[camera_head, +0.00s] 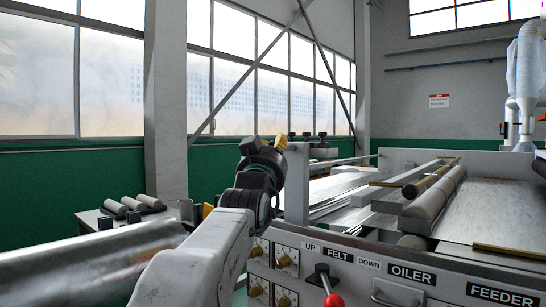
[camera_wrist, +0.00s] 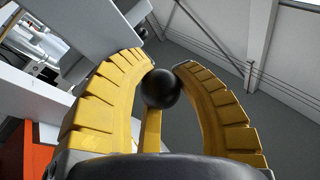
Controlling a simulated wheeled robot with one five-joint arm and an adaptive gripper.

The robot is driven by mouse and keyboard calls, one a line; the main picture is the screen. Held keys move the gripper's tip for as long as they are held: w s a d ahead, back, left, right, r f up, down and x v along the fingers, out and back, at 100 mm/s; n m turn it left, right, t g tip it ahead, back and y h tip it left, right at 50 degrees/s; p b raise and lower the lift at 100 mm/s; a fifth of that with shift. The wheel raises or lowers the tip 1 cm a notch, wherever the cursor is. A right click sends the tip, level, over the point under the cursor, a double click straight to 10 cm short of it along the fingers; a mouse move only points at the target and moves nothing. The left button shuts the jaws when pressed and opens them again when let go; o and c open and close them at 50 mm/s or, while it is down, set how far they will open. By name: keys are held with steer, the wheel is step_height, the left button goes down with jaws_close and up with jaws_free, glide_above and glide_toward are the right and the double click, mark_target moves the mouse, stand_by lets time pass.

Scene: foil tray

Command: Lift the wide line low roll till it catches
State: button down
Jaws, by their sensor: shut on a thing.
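In the wrist view, the yellow ribbed fingers of my gripper (camera_wrist: 162,80) curve in around a round black knob (camera_wrist: 161,90) and are shut on it. The knob sits between the fingertips; what it is fixed to is mostly hidden. In the head view, my gripper (camera_head: 281,141) is seen from behind at mid-picture, and the knob it holds is hidden there. Pale rolls (camera_head: 436,195) lie on the machine at the right. I cannot tell from the labels which roll the held knob works.
The machine's front panel has UP, FELT, DOWN, OILER and FEEDER labels and a red-knobbed lever (camera_head: 333,300). A large metal cylinder (camera_head: 90,265) lies at lower left. Short rolls (camera_head: 131,205) rest on a table behind it.

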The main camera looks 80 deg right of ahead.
steer(key=shift+h, duration=0.3)
steer(key=r+p, duration=0.1)
steer(key=r, duration=0.1)
steer(key=r+p, duration=0.1)
steer(key=r, duration=0.1)
steer(key=a+r+p, duration=0.1)
steer(key=r, duration=0.2)
steer(key=c, duration=0.9)
jaws_free()
steer(key=shift+a, duration=0.2)
steer(key=shift+o, duration=0.3)
steer(key=shift+f, duration=0.1)
steer(key=shift+d+f, duration=0.1)
steer(key=v, duration=1.2)
steer(key=shift+s, duration=0.1)
